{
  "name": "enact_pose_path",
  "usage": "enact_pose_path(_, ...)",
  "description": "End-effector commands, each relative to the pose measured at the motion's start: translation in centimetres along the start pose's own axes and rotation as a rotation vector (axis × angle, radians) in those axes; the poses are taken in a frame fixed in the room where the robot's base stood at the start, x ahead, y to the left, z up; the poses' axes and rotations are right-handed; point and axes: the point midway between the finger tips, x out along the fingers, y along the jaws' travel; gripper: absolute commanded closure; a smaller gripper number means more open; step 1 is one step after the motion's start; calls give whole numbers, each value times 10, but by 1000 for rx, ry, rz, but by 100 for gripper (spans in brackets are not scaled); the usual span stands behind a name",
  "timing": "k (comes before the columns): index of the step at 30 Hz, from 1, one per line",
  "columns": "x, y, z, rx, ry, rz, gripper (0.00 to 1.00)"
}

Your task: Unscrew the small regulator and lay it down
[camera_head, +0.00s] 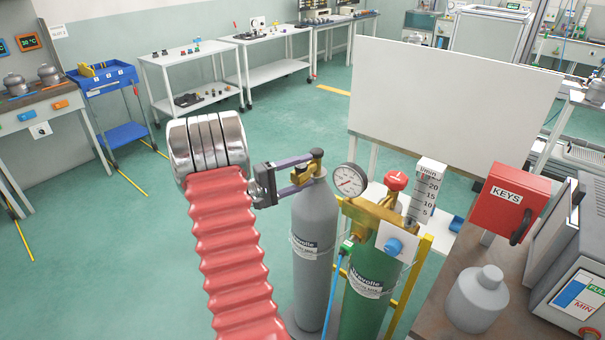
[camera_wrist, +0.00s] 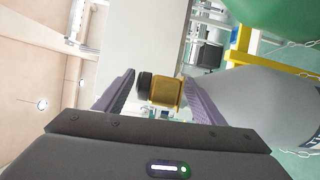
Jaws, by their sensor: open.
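The small regulator (camera_head: 302,173) is a brass piece with a dark knob at the top of the grey gas cylinder (camera_head: 312,240). In the wrist view the brass body of the small regulator (camera_wrist: 166,92) and its black end lie between my fingers. My gripper (camera_head: 305,172) is open, its two purple fingers reaching either side of the regulator from the left. In the wrist view my gripper (camera_wrist: 158,82) has its right finger close beside the brass; I cannot tell if they touch. The regulator's joint with the cylinder is partly hidden by my fingers.
A green cylinder (camera_head: 362,295) with a larger brass regulator, dial gauge (camera_head: 349,181) and flowmeter (camera_head: 428,188) stands just right. A yellow frame (camera_head: 412,275) and blue hose are beside it. A bench with a red KEYS box (camera_head: 512,200) is right. A white panel (camera_head: 450,100) stands behind.

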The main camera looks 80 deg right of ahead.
Motion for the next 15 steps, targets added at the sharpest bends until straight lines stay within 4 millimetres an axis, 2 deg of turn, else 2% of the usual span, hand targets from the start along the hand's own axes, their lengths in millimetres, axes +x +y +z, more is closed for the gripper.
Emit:
enact_pose_path(8,-2,0,0,1,0,0,37)
enact_pose_path(15,-23,0,-1,1,2,1,37)
